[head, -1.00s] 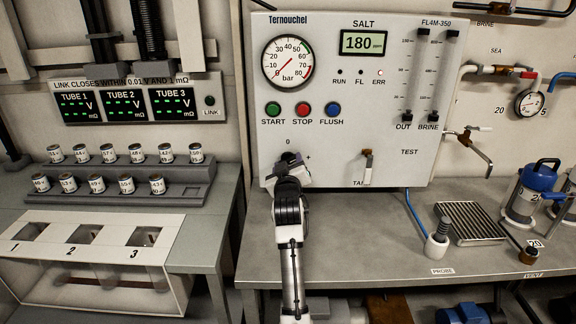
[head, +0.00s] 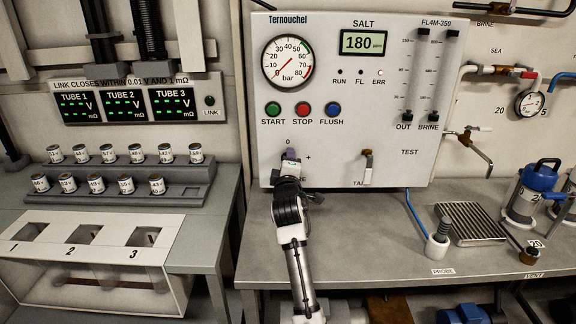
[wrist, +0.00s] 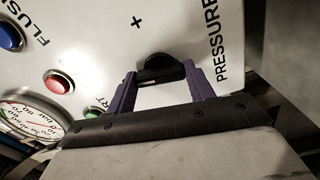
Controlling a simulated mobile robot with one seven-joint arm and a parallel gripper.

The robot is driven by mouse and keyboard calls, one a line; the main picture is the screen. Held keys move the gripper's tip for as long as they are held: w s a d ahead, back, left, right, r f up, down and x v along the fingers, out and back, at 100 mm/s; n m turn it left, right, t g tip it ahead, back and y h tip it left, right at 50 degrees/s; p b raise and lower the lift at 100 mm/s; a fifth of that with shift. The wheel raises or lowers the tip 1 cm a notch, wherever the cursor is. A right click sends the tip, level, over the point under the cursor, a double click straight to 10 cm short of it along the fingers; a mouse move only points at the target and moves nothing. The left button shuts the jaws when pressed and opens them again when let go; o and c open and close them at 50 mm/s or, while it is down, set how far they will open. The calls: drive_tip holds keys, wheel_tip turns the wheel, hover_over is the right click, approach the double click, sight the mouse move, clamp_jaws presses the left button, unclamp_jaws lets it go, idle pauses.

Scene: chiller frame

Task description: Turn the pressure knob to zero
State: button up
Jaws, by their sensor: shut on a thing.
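The pressure knob (wrist: 160,70) is black and shows in the wrist view between the two purple fingers of my gripper (wrist: 157,82). The fingers are shut on it, one on each side. The word PRESSURE and a plus mark are printed on the panel beside it. In the head view my gripper (head: 290,155) is at the lower left of the white panel, just under the "0" mark and left of the plus mark. It hides the knob there. The round bar gauge (head: 287,62) is above it, and its needle looks low on the scale.
START (head: 273,109), STOP (head: 303,109) and FLUSH (head: 332,110) buttons sit above my gripper. A tap lever (head: 367,167) is to its right. A grey bench (head: 350,220) runs below the panel, with a probe holder (head: 437,245) at right.

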drive_tip(key=shift+n, duration=1.1)
drive_tip(key=o, duration=1)
drive_tip(key=s+b, duration=0.3)
drive_tip(key=s, duration=1)
drive_tip(key=shift+s, duration=0.4)
